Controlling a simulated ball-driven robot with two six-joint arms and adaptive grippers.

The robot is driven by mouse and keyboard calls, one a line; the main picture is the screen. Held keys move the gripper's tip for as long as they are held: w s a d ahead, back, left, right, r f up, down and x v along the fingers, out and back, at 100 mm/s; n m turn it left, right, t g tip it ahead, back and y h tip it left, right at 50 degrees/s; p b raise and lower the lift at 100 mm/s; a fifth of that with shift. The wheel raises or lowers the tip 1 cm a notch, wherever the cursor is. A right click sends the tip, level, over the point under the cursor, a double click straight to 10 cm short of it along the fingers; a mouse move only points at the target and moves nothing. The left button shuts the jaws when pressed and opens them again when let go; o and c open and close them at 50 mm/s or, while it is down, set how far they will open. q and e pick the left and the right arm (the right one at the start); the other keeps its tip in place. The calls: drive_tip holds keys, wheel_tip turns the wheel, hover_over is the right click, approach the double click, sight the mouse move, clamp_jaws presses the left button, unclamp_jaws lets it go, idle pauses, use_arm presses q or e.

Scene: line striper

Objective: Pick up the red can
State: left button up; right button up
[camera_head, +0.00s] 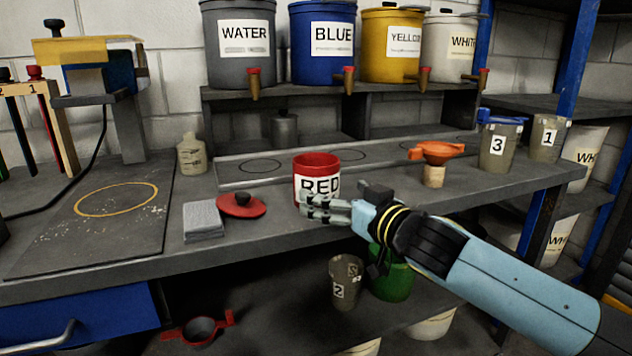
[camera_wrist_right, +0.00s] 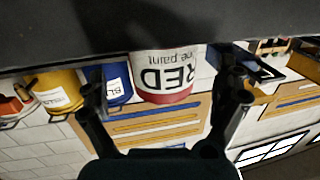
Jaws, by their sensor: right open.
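The red can (camera_head: 316,164) stands upright and open-topped near the front edge of the grey bench, its white label reading RED. My right gripper (camera_head: 318,208) is at the lower front of the can in the head view, covering part of its label. In the right wrist view the can (camera_wrist_right: 163,95) appears upside down, between and beyond the two fingers of the right gripper (camera_wrist_right: 165,100). The fingers are spread apart with nothing held. Whether a finger touches the can I cannot tell. My left gripper is not in view.
A red lid (camera_head: 241,208) and a grey cloth stack (camera_head: 203,221) lie left of the can. Labelled paint buckets (camera_head: 322,40) line the shelf behind. A green can (camera_head: 392,280) sits below the bench.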

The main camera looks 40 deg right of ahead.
drive_tip(key=shift+w, duration=0.75)
drive_tip(key=w+p, duration=0.2)
drive_tip(key=w, duration=0.2)
drive_tip(key=shift+w+f+p, duration=0.15)
drive_tip(key=shift+w+p, duration=0.1)
drive_tip(key=shift+p, duration=0.15)
drive_tip(key=shift+w+f, duration=0.15)
drive_tip(key=shift+w, duration=0.1)
drive_tip(key=c, duration=1.6)
drive_tip(key=shift+o, duration=0.2)
